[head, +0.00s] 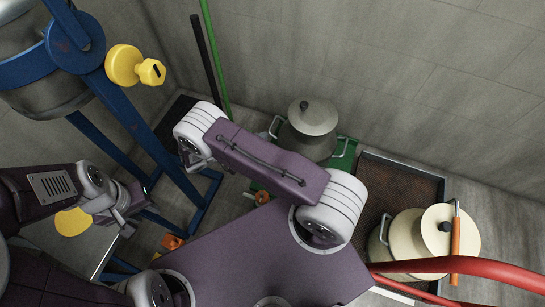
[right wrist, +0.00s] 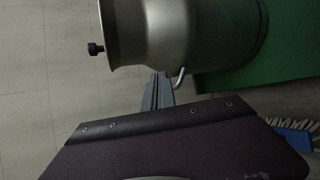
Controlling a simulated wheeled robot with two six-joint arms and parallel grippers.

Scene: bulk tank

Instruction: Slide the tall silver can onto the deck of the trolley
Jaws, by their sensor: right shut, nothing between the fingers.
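The tall silver can (head: 312,118), with a dark-knobbed lid and side handles, stands upright over the green trolley deck (head: 346,158). My arm hides its lower part, so I cannot tell whether its base rests fully on the deck. In the right wrist view the can (right wrist: 185,30) appears sideways, with the green deck (right wrist: 290,65) at its base end. My right gripper (right wrist: 160,78) is shut and empty, its tips close to a bent handle; contact is unclear. In the head view my arm hides it. My left gripper (head: 128,206) is far left of the can, its jaws unclear.
Green (head: 216,60) and black poles lean at the wall. A brown mat (head: 400,172), cream cans (head: 450,228) and a red hose (head: 460,266) are right. A blue brush (right wrist: 292,135) lies near the deck.

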